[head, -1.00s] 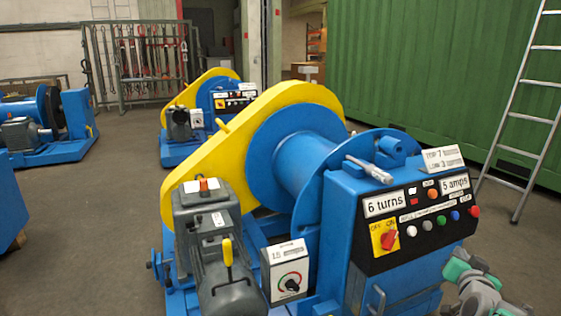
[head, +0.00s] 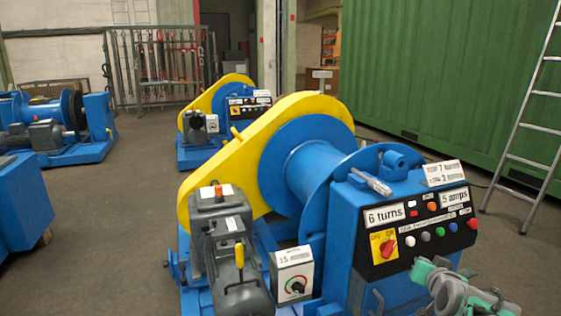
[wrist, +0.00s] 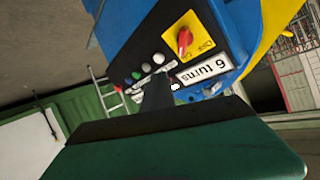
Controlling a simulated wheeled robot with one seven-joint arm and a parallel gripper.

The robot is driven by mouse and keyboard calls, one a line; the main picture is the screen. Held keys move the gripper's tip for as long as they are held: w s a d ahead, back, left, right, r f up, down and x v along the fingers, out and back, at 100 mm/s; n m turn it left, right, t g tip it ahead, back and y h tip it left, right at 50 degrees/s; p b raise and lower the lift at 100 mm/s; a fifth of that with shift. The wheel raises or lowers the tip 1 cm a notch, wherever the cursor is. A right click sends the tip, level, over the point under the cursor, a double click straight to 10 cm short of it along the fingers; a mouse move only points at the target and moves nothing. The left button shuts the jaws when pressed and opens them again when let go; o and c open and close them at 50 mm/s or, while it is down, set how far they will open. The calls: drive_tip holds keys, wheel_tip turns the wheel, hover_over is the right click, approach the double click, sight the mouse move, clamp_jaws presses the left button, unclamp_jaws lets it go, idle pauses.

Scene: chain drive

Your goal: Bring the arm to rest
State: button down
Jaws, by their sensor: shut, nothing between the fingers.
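My gripper (wrist: 157,92) shows in the wrist view as a dark finger end beyond a wide green and black body. It is shut with nothing held. It points towards the control panel, apart from it as far as I can tell. In the head view part of my arm, with green and grey parts, is at the bottom right, in front of the panel's lower right side; the fingertips are not clear there. The blue winch (head: 345,235) has a black control panel (head: 415,238) with a red switch on yellow (head: 384,246) and coloured buttons. It reads "6 turns" and "5 amps".
A yellow chain guard (head: 225,150), a grey motor (head: 222,245) and a dial box (head: 292,274) belong to the near winch. Similar machines stand behind and at the left. A ladder (head: 535,120) leans by a green container (head: 430,70). Open floor lies at the left.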

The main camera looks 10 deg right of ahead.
drive_tip(key=a+r+n+g+y+p, duration=0.1)
drive_tip(key=a+r+n+y+p, duration=0.2)
drive_tip(key=a, duration=0.4)
drive_tip(key=w+a+r+g+p, duration=0.1)
drive_tip(key=a+r+p, duration=0.35)
drive_tip(key=a, duration=0.25)
drive_tip(key=a+r+n+g+y+p, duration=0.1)
drive_tip(key=a+r+n+y+p, duration=0.15)
drive_tip(key=a+p, duration=0.35)
drive_tip(key=s+a+r+n+g+p, duration=0.1)
drive_tip(key=s+a+r+g+p, duration=0.1)
drive_tip(key=s+a+p, duration=0.3)
drive_tip(key=s+a+r+n+g+p, duration=0.2)
drive_tip(key=s+a, duration=0.5)
drive_tip(key=a, duration=0.4)
wheel_tip(320, 180, up, 3)
drive_tip(key=g+y+p, duration=0.1)
drive_tip(key=p, duration=0.1)
drive_tip(key=shift+s+a+r+g+p, duration=0.15)
drive_tip(key=shift+s+a+g+p, duration=0.15)
drive_tip(key=shift+s+p, duration=0.1)
drive_tip(key=shift+d, duration=0.15)
